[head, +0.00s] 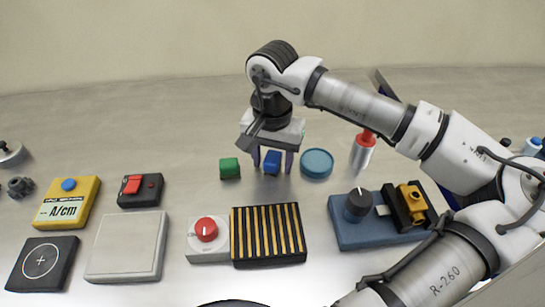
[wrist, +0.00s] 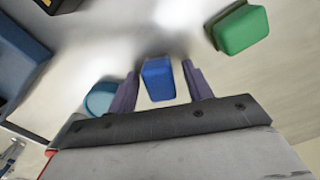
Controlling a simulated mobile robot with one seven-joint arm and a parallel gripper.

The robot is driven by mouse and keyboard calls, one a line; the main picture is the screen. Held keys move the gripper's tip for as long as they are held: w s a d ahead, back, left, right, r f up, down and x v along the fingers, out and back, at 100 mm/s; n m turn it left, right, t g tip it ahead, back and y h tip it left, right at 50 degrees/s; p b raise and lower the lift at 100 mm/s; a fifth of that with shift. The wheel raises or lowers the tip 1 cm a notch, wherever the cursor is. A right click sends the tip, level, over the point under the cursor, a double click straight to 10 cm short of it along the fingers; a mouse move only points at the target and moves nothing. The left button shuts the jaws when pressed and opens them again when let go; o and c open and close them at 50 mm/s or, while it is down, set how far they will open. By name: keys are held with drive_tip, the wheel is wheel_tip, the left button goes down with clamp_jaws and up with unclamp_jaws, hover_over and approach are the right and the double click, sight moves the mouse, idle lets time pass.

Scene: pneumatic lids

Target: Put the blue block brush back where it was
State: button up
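The blue block brush (head: 271,162) is a small blue block near the middle of the table, beside a green block (head: 230,169). My gripper (head: 272,161) points down over it, with one purple finger on each side. In the wrist view, the blue block (wrist: 158,80) lies between the fingertips of my gripper (wrist: 160,84), with a narrow gap on either side. The gripper is open and not shut on the block. The block's underside is hidden, so I cannot tell surely whether it touches the table.
A round blue lid (head: 316,163) lies close right of the gripper, and a red-topped silver cylinder (head: 363,150) stands beyond it. A black-and-yellow striped box (head: 268,235) and a red-knob box (head: 208,240) stand in front. A blue box (head: 360,234) is at right. The table behind is clear.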

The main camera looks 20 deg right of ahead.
sight(273, 156)
drive_tip(key=shift+r, duration=0.15)
wheel_tip(273, 156, up, 12)
drive_tip(key=b, duration=0.1)
idle(0.5)
